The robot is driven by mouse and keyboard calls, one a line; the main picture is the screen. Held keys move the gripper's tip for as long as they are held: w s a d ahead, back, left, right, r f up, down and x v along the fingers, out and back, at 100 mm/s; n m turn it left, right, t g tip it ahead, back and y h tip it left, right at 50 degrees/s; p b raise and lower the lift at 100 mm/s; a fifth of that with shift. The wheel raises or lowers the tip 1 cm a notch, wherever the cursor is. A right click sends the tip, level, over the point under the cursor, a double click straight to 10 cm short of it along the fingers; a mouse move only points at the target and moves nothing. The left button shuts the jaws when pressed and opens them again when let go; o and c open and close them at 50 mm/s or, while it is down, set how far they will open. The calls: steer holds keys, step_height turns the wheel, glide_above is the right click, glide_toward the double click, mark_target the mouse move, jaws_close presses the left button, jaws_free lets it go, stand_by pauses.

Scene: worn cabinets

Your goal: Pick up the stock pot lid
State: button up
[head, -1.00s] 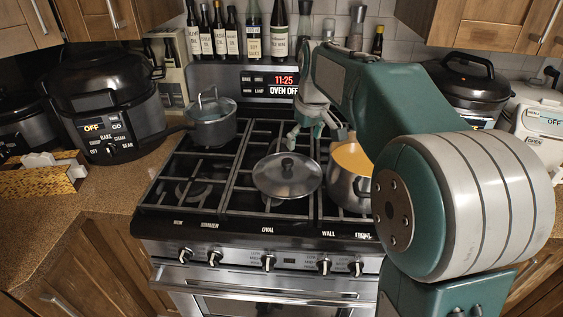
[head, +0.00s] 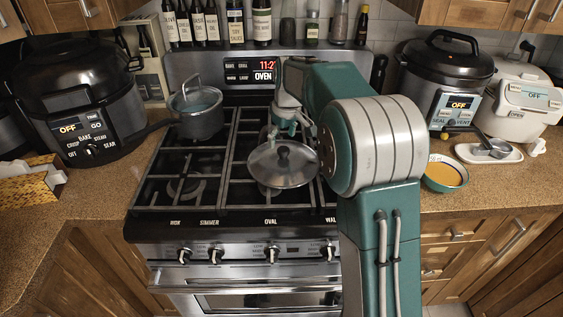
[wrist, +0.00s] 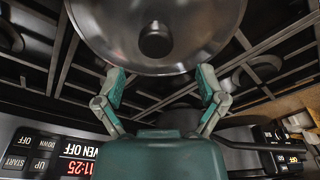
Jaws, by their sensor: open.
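The stock pot lid (head: 283,172), a round grey lid with a dark knob, appears to lie knob up on the middle of the stove. In the wrist view the lid (wrist: 185,55) fills the top, its knob (wrist: 156,40) facing the camera. My gripper (head: 287,130) is just behind the lid in the head view. In the wrist view my gripper (wrist: 160,75) has its two fingers spread apart at the lid's near rim, with nothing held between them. I cannot tell whether the fingers touch the rim.
A small lidded pot (head: 198,120) stands on the back left burner. A black multicooker (head: 85,100) is on the left counter, another cooker (head: 445,85) on the right. A bowl of orange liquid (head: 444,174) sits near the right counter's front. My arm covers the stove's right side.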

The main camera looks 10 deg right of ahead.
mark_target(283, 148)
step_height(283, 148, down, 4)
steer(key=shift+d, duration=0.15)
steer(key=shift+w+d+f, duration=0.1)
steer(key=shift+d+f, duration=0.1)
steer(key=shift+d, duration=0.1)
steer(key=shift+a, duration=0.4)
steer(key=c, duration=1.2)
jaws_close()
steer(key=shift+d, duration=0.1)
steer(key=shift+d+r, duration=0.1)
steer(key=shift+r, duration=0.05)
steer(key=shift+r, duration=0.3)
step_height(283, 148, up, 17)
